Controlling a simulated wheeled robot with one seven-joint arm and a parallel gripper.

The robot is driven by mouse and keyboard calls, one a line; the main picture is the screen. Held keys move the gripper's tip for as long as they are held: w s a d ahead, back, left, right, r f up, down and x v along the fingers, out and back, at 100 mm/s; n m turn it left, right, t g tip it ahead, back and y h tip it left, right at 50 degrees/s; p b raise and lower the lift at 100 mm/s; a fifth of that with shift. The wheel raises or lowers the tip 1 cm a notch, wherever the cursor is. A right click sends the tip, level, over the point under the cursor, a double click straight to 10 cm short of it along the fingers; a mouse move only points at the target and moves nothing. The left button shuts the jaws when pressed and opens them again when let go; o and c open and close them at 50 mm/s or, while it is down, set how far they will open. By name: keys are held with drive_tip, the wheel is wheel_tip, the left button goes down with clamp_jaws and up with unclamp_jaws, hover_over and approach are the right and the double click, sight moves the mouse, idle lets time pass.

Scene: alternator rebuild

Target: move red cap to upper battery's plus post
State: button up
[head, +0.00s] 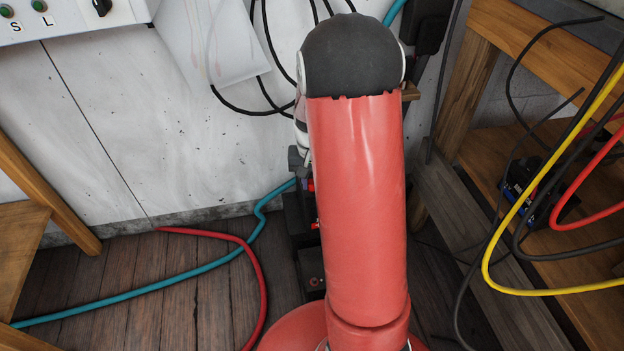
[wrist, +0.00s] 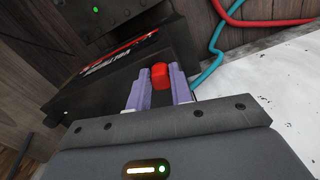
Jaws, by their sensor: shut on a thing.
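The red cap (wrist: 159,76) is between the two lilac fingers of my gripper (wrist: 160,88) in the wrist view, near their tips. The gripper is shut on it. A black battery (wrist: 103,85) with a red and white label is just beyond the fingers. I cannot tell whether the cap touches the battery or a post. Another dark box with a green light (wrist: 96,10) is beyond it; I cannot tell which battery is the upper one. In the head view, dark battery casing (head: 299,214) shows beside my red arm, which hides most of it, including the cap.
A teal hose (head: 170,284) and a red cable (head: 260,283) lie on the wooden floor left of the batteries. A wooden bench (head: 480,80) with hanging black, red and yellow cables (head: 497,246) stands at right. The white wall is close behind.

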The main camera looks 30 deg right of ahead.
sight(312, 183)
drive_tip(key=shift+f, duration=0.1)
drive_tip(key=o, duration=0.8)
wheel_tip(312, 183, up, 8)
drive_tip(key=shift+f+p, duration=0.1)
drive_tip(key=shift+p, duration=0.65)
